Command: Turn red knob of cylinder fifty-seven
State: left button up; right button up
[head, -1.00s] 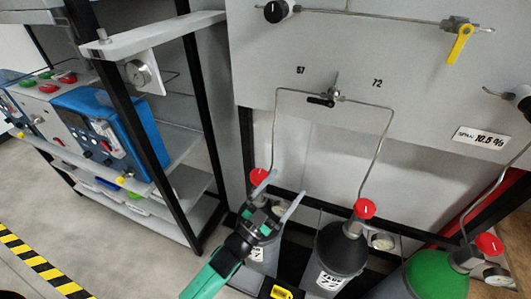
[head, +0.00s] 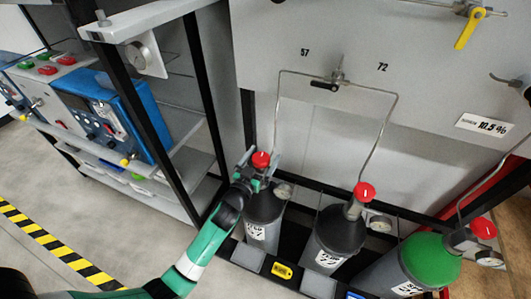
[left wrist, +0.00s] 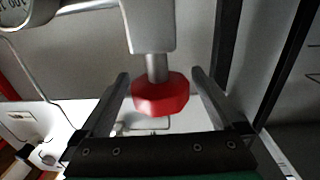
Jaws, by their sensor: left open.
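The red knob (head: 261,160) tops the left grey cylinder (head: 263,210), which stands below the panel label 57 (head: 305,52). My left gripper (head: 260,168) is at this knob. In the left wrist view the red knob (left wrist: 160,96) sits between the two fingers of the left gripper (left wrist: 160,92). The fingers are open, with a visible gap on each side of the knob. A grey valve stem joins the knob to the valve body. My right gripper is not in view.
A second grey cylinder (head: 340,235) with a red knob (head: 364,191) stands to the right, then a green-topped cylinder (head: 432,262). A pressure gauge (head: 283,191) sits beside the left valve. Thin pipes rise to the panel. A shelf rack (head: 185,160) stands close on the left.

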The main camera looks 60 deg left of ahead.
pick_arm(q)
jog(key=shift+x, duration=1.05)
jog(key=c, duration=1.4)
jog(key=shift+o, duration=0.3)
jog(key=n+g+y+b, duration=0.1)
jog(key=b, duration=0.5)
jog(key=shift+s+f, duration=0.1)
jog(key=shift+f, duration=0.3)
jog(key=shift+a+r+n+y+b, duration=0.15)
jog(key=shift+r+n+y+b, duration=0.15)
jog(key=shift+y+b, duration=0.2)
jog(key=shift+s, duration=0.1)
jog(key=o, duration=1.3)
